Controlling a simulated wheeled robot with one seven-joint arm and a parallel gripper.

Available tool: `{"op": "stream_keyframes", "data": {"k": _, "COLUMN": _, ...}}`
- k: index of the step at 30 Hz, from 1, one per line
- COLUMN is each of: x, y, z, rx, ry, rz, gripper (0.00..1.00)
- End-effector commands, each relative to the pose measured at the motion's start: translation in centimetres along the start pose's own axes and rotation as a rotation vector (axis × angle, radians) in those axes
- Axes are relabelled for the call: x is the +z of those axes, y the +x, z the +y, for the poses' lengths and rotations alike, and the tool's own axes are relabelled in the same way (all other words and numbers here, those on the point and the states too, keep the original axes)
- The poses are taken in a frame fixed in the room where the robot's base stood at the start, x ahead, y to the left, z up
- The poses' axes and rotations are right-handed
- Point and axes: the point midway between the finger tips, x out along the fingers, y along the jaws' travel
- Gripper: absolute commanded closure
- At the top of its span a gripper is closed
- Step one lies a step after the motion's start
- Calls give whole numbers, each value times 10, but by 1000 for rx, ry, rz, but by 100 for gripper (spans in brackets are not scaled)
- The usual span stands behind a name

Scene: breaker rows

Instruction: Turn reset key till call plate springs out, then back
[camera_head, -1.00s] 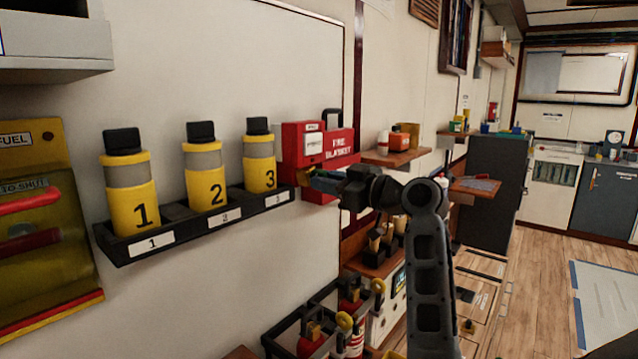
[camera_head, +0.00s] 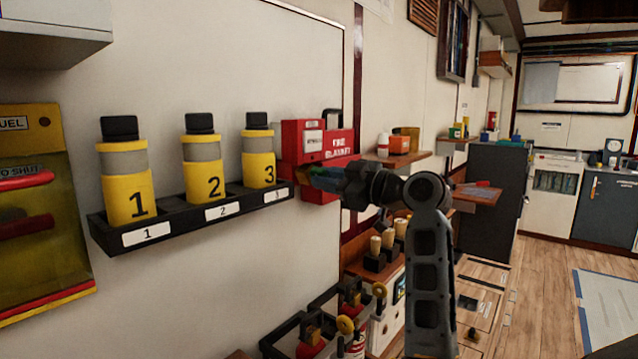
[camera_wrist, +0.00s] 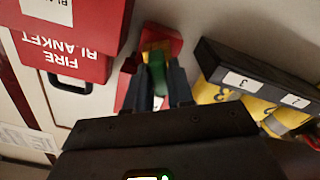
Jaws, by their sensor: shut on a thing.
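The red call point (camera_head: 291,142) is on the wall, with a pale plate (camera_head: 313,142) on its front. I cannot tell whether the plate is in or sprung out. My gripper (camera_head: 322,178) is just below it in the head view. In the wrist view, my gripper (camera_wrist: 158,88) is shut on the green reset key (camera_wrist: 157,72). The key is in front of a yellow part and the red lower end of the call point (camera_wrist: 173,41). My fingers hide much of its front, and the key's exact angle is unclear.
The red fire blanket box (camera_head: 340,148) adjoins on the right. A black rack (camera_head: 180,216) with three numbered yellow canisters is close on the left. Shelves and several stored items stand right of and below my arm.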

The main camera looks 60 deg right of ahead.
Motion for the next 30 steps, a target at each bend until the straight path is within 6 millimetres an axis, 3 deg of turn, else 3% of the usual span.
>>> {"op": "stream_keyframes", "data": {"k": 30, "x": 2, "y": 0, "z": 0, "rx": 1, "ry": -265, "rz": 1, "gripper": 100}}
